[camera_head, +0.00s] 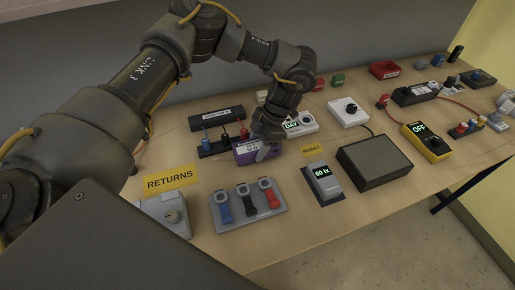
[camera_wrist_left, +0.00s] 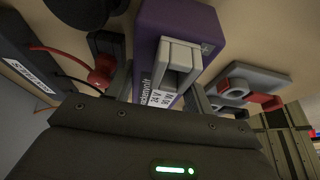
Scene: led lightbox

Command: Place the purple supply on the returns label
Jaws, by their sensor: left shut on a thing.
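The purple supply (camera_head: 243,154) is a small purple box near the middle of the table in the head view. It fills the upper middle of the left wrist view (camera_wrist_left: 205,22), with a white label on its face. My left gripper (camera_head: 266,150) reaches down over it and is shut on it; its fingers (camera_wrist_left: 172,75) show against the box. Whether the box touches the table is hard to tell. The yellow returns label (camera_head: 170,181) lies flat to the left of the supply, with bare table between them. My right gripper is not in view.
A grey tray with blue, black and red clips (camera_head: 248,205) lies in front of the supply. A terminal block (camera_head: 222,143) with coloured posts stands just behind it. A smaller yellow label (camera_head: 312,149), a light meter (camera_head: 324,181) and a dark box (camera_head: 374,162) are to the right.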

